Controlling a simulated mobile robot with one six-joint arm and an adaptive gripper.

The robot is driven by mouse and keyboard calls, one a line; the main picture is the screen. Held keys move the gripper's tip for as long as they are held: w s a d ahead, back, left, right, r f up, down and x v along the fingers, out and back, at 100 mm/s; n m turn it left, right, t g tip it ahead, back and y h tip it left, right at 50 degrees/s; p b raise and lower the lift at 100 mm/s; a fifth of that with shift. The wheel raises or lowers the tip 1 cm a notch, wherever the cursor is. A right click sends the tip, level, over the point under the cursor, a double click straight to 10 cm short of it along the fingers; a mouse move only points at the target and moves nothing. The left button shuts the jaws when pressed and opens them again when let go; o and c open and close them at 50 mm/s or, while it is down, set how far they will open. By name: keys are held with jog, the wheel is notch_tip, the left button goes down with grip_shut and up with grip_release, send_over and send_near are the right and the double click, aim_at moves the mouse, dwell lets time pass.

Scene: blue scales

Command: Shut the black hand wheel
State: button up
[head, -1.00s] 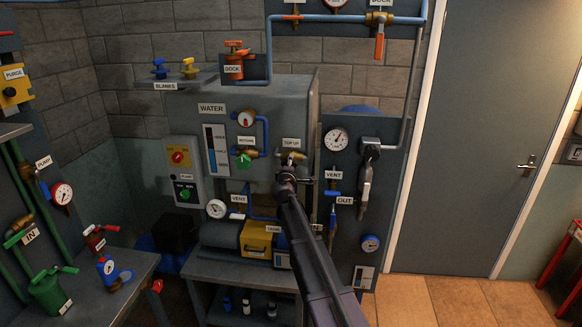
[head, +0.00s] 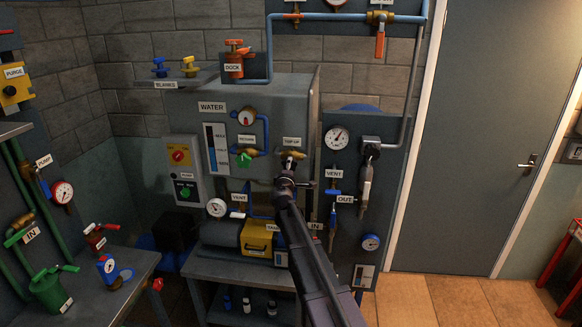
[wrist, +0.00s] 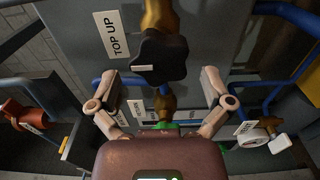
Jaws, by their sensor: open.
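The black hand wheel (wrist: 160,55) is lobed, with a pale mark on its near edge. It sits on a brass valve beside the TOP UP label (wrist: 117,36), on the front of the grey WATER tank (wrist: 84,30). My gripper (wrist: 160,78) is open, with one finger on each side of the wheel's near edge and visible gaps on both sides. In the head view my gripper (head: 287,178) is just below the brass TOP UP valve (head: 292,153); the gripper and arm partly hide the wheel there.
A green-handled valve (head: 244,159) is left of the wheel. A gauge panel (head: 358,220) with a VENT handle and pipes stands close on the right. A yellow box (head: 256,238) is below. Open floor (head: 440,300) lies at the lower right.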

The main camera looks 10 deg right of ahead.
jog(key=v, duration=0.8)
jog(key=shift+s, duration=0.15)
jog(key=s+d+f+m+g+h+b, duration=0.1)
jog(key=s+d+f+m+g, duration=0.45)
jog(key=s+f, duration=0.2)
jog(key=s+d+f+m+g+h+b, duration=0.1)
jog(key=s+d+f+m+g+b, duration=0.1)
jog(key=s+d+f+m+g, duration=0.35)
jog(key=s+a+f+m+g+y+b, duration=0.1)
jog(key=s+a+f+g+y, duration=0.2)
jog(key=s, duration=0.7)
jog(key=s+a+f+m+g+y+b, duration=0.1)
jog(key=s+a+f+m+g+y, duration=0.1)
jog(key=s+f, duration=0.5)
jog(key=s+a+g+y, duration=0.1)
jog(key=s+a+y, duration=0.1)
jog(key=s+a, duration=0.1)
jog(key=shift+s+a+f+y, duration=0.25)
jog(key=shift+s+y, duration=0.05)
jog(key=shift+s, duration=0.05)
jog(key=shift+w, duration=0.1)
